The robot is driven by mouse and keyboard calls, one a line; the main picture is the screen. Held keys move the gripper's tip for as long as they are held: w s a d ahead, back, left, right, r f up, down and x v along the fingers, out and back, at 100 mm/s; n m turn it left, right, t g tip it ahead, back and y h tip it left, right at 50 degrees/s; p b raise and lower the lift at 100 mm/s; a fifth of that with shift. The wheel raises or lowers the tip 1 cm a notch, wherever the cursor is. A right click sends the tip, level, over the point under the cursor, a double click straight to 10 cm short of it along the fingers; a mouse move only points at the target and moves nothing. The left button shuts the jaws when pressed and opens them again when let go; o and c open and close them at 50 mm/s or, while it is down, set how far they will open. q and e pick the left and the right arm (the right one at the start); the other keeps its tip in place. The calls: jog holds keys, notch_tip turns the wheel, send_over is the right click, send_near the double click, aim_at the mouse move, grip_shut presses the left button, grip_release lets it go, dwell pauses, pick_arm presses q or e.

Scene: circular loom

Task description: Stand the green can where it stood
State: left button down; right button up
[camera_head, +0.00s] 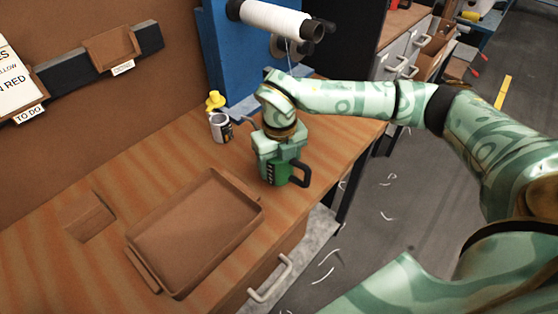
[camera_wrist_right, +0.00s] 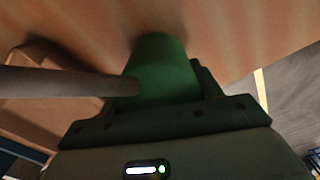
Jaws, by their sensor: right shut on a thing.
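The green can (camera_head: 275,174), with a dark handle on its right side, is upright in my right gripper (camera_head: 281,158) in the head view. The gripper comes down over it from above and is shut on it. The can is at or just above the wooden table near its right edge; I cannot tell whether its base touches. In the right wrist view the green can (camera_wrist_right: 163,68) sits between the fingers, with the wood surface beyond it. My left gripper is not in view.
A brown tray (camera_head: 133,246) lies on the table to the left of the can. A white and dark can (camera_head: 221,128) and a small yellow thing (camera_head: 215,100) stand behind. A shallow square recess or piece (camera_head: 90,216) is at left. The table's right edge is close.

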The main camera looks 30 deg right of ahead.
jog(key=shift+f, duration=0.5)
jog(key=o, duration=1.8)
jog(key=shift+c, duration=0.2)
notch_tip(320, 180, up, 16)
jog(key=p, duration=0.2)
jog(key=shift+r, duration=0.2)
